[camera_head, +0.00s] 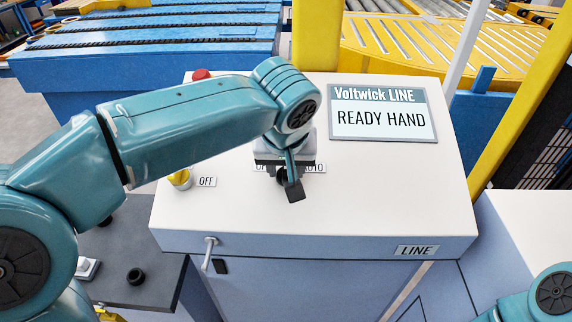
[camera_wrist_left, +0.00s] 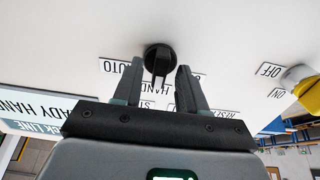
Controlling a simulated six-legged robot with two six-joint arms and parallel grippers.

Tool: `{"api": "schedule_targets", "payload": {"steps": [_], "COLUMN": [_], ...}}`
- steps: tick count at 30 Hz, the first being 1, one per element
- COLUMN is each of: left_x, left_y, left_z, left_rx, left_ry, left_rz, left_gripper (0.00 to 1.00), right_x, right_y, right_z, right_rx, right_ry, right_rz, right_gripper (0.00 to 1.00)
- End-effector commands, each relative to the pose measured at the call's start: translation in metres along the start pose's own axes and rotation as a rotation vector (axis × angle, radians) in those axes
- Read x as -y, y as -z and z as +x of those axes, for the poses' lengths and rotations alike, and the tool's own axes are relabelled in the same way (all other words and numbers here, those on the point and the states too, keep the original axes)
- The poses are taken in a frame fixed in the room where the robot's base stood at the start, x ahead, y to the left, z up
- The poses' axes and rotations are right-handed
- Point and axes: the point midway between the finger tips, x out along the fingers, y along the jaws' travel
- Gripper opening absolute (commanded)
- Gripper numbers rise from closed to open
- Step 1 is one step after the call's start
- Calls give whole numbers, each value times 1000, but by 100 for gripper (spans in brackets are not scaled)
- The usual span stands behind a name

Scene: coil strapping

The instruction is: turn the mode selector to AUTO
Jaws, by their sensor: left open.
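The mode selector is a black round knob (camera_wrist_left: 158,52) on the white console top (camera_head: 400,190). In the wrist view its bar points down toward the HAND label (camera_wrist_left: 152,86); the AUTO label (camera_wrist_left: 113,67) is to its left. My left gripper (camera_head: 290,187) is over the console, its fingers apart. In the wrist view the open left gripper (camera_wrist_left: 158,85) has one finger on each side of the knob's bar, with gaps showing. In the head view the gripper largely hides the knob and labels. My right gripper is out of view.
The display (camera_head: 383,113) reads READY HAND. A yellow switch (camera_head: 180,179) beside an OFF label is left on the console; a red button (camera_head: 201,75) stands at the back left. The console's right side is clear. Yellow posts and conveyors are behind.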

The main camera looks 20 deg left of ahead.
Motion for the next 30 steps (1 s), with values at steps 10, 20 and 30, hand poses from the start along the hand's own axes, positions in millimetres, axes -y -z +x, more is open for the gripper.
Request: {"api": "schedule_targets", "payload": {"steps": [10,20,30], "left_x": [0,0,0], "left_y": [0,0,1], "left_z": [0,-1,-2], "left_rx": [0,0,-1], "left_ry": [0,-1,-3], "left_rz": [0,24,228], "left_gripper": [0,0,0], "right_x": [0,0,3], "right_y": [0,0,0], "right_z": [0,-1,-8], "right_rx": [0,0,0], "right_ry": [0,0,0], "right_rz": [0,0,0], "right_gripper": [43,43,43]}}
